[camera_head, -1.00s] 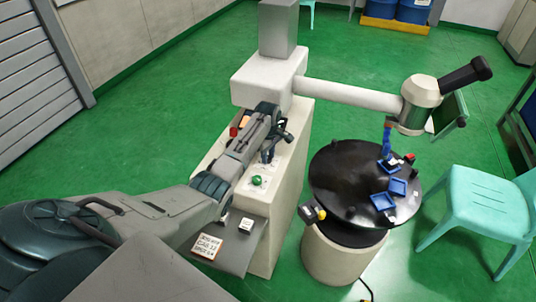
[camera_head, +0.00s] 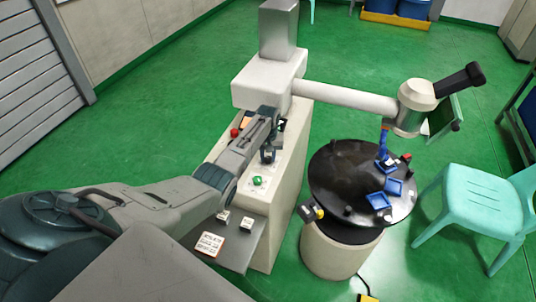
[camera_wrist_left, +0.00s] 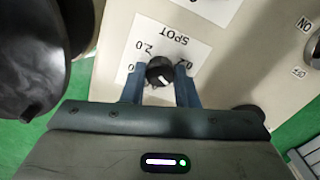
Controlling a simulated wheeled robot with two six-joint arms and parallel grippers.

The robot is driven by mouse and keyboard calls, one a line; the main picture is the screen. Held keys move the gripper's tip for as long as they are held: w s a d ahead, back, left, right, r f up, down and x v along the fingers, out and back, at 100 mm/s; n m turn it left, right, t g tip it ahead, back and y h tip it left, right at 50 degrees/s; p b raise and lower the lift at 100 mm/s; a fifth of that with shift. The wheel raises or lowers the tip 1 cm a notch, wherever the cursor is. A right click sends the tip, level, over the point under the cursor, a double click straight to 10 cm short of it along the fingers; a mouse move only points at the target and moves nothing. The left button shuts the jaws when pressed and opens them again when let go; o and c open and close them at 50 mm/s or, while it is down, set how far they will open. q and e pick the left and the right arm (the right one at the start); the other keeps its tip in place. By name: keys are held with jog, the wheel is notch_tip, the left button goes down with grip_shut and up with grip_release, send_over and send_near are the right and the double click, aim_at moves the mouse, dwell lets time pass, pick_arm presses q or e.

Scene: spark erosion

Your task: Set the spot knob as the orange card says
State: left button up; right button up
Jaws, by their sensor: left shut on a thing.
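The spot knob (camera_wrist_left: 160,72) is a small round black knob with a white mark on its face. It sits on a white label (camera_wrist_left: 165,40) printed SPOT with numbers around it, upside down in the left wrist view. My left gripper (camera_wrist_left: 160,85) has its two blue fingers on either side of the knob and is shut on it. In the head view my left gripper (camera_head: 267,154) is at the top of the cream cabinet and hides the knob. The orange-edged card (camera_head: 210,244) lies on the grey shelf; its print is too small to read surely. My right gripper is out of view.
A green button (camera_head: 257,181) and small white cards (camera_head: 247,222) are nearby. A black round table (camera_head: 335,165) with blue trays stands right, under the white arm with the eyepiece. A mint chair (camera_head: 480,205) stands further right. Open green floor lies left.

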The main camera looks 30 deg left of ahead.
aim_at(268, 158)
pick_arm(q)
jog(key=m+p, duration=0.1)
jog(key=m, duration=0.5)
jog(key=shift+r, duration=0.1)
jog(key=m, duration=0.6)
jog(key=shift+w, duration=0.1)
jog(key=shift+m, duration=0.4)
jog(key=o, duration=1)
notch_tip(268, 158, up, 11)
jog(key=b, duration=0.1)
jog(key=shift+b, duration=0.3)
